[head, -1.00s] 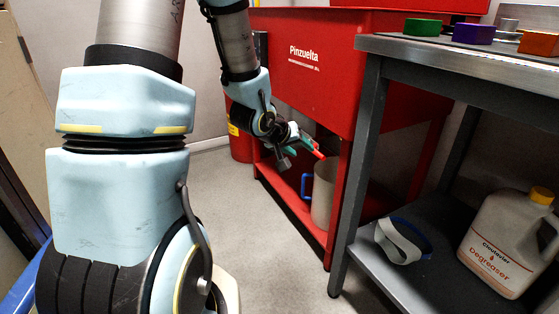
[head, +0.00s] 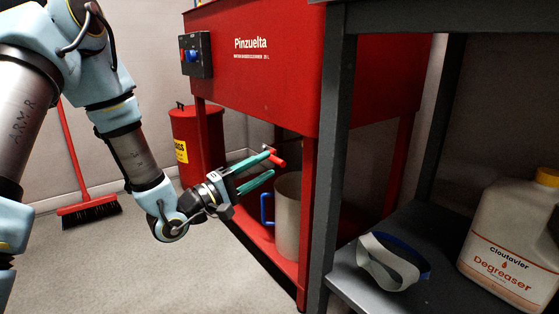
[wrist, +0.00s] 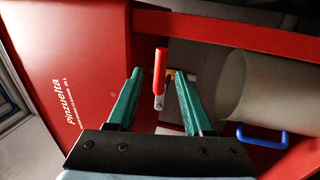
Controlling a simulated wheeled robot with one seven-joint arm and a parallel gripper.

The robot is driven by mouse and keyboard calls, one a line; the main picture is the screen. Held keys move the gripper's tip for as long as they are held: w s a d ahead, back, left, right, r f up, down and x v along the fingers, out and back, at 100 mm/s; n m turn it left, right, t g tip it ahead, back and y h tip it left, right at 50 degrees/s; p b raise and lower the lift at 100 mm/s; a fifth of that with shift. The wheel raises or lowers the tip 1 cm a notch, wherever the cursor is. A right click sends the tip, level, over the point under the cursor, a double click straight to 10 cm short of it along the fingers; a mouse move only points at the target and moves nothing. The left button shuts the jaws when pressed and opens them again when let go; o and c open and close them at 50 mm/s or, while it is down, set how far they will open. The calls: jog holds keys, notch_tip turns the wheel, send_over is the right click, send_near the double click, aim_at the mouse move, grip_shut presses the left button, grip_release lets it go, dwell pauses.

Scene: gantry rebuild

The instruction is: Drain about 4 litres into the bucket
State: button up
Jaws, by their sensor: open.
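The red wash tank (head: 270,60) marked Pinzuelta stands on red legs. A short red valve lever (head: 279,161) shows below it; in the wrist view the lever (wrist: 160,68) lies between the fingertips as seen, with a brass and silver fitting behind. I cannot tell whether the fingers touch it. My gripper (head: 271,165) is open with two teal fingers, seen in the wrist view (wrist: 159,80) with nothing clamped. A beige bucket (head: 287,225) with a blue handle (head: 266,207) stands upright on the tank's lower shelf, beyond the gripper. Its inside is hidden in the head view.
A grey bench (head: 334,130) stands at the right, its leg close to the tank. Its lower shelf holds a Degreaser jug (head: 508,245) and a grey-blue strap-like item (head: 385,262). A red bin (head: 196,140) and a broom (head: 88,208) stand at the left. The floor between is clear.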

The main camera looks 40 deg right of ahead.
jog(key=b+x, duration=0.2)
jog(key=x, duration=0.5)
jog(key=shift+d, duration=0.25)
jog(key=shift+s, duration=0.1)
jog(key=shift+c, duration=0.2)
grip_shut()
dwell(0.9)
